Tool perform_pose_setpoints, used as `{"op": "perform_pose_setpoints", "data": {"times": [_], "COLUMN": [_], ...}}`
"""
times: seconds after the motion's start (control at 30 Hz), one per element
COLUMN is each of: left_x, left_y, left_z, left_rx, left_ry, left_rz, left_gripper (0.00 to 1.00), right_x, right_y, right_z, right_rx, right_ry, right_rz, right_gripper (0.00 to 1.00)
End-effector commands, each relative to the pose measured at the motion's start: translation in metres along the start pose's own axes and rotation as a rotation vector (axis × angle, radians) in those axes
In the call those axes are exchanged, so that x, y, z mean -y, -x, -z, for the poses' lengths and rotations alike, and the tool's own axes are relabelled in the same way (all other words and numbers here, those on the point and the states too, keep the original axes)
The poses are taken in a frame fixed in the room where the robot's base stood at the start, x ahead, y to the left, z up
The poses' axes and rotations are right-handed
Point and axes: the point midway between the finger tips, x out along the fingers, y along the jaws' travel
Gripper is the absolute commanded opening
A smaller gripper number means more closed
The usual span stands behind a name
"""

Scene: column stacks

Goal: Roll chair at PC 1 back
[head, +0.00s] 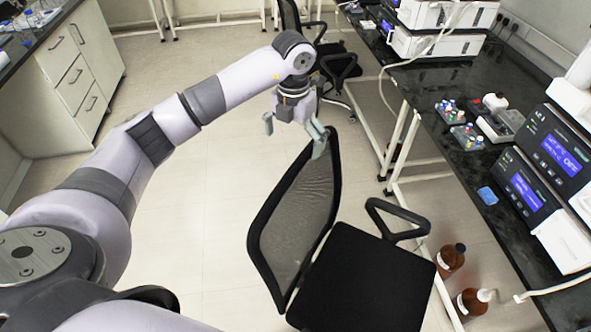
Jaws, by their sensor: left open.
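A black office chair with a mesh backrest (297,215) and a dark seat (362,285) stands beside the bench on the right in the head view. Its armrest (398,220) is on the bench side. My left gripper (293,137) is open at the top of the backrest. One finger overlaps the backrest's upper edge in the picture, and the other is to the left of it. I cannot tell whether they touch the chair. The chair's wheels are hidden. My right gripper is not in view.
A dark bench (440,82) with instruments runs along the right, on white legs. Brown bottles (451,258) stand under it. A second black chair (338,66) is farther back. White drawers (75,75) stand at the left. The floor (190,210) left of the near chair is clear.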

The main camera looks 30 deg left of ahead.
Motion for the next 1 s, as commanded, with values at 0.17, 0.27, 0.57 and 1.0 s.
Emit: {"op": "perform_pose_setpoints", "data": {"times": [0.17,0.27,0.57,1.0], "left_x": [0.001,0.002,0.002,0.002], "left_y": [-0.029,-0.05,-0.116,-0.128], "left_z": [0.001,0.001,0.0,0.0], "left_rx": [-0.003,-0.002,0.0,0.001], "left_ry": [-0.002,-0.002,-0.003,-0.004], "left_rz": [0.002,0.004,0.004,0.005], "left_gripper": [1.0,1.0,1.0,0.99], "right_x": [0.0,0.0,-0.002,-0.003], "right_y": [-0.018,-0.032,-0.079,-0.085], "right_z": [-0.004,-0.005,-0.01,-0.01], "right_rx": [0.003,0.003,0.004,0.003], "right_ry": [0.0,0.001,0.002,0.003], "right_rz": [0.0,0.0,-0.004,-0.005], "right_gripper": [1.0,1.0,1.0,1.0]}}
